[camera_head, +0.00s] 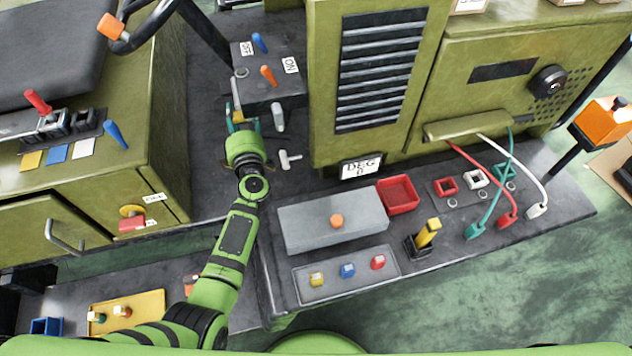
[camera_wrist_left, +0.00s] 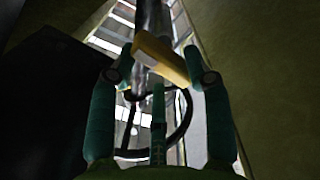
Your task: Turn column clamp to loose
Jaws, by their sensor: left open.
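My left gripper (camera_head: 243,122) reaches down beside the steering column (camera_head: 208,42), with its teal fingers partly hidden by its own wrist. In the left wrist view the fingers (camera_wrist_left: 160,70) are open, one on each side of a yellow clamp lever (camera_wrist_left: 161,58). The lever lies tilted across the gap near the fingertips, in front of the grey column (camera_wrist_left: 150,18). I cannot tell whether either finger touches it. In the head view only a small yellow part of the lever (camera_head: 237,114) shows by the fingers. No loose marking is readable. My right gripper is not in view.
A block with blue and orange levers (camera_head: 268,75) and ON/OFF labels stands just behind the gripper. A white T-handle (camera_head: 289,159) is close on its right. The steering wheel (camera_head: 140,40) is above left; a green cabinet (camera_head: 325,90) stands to the right.

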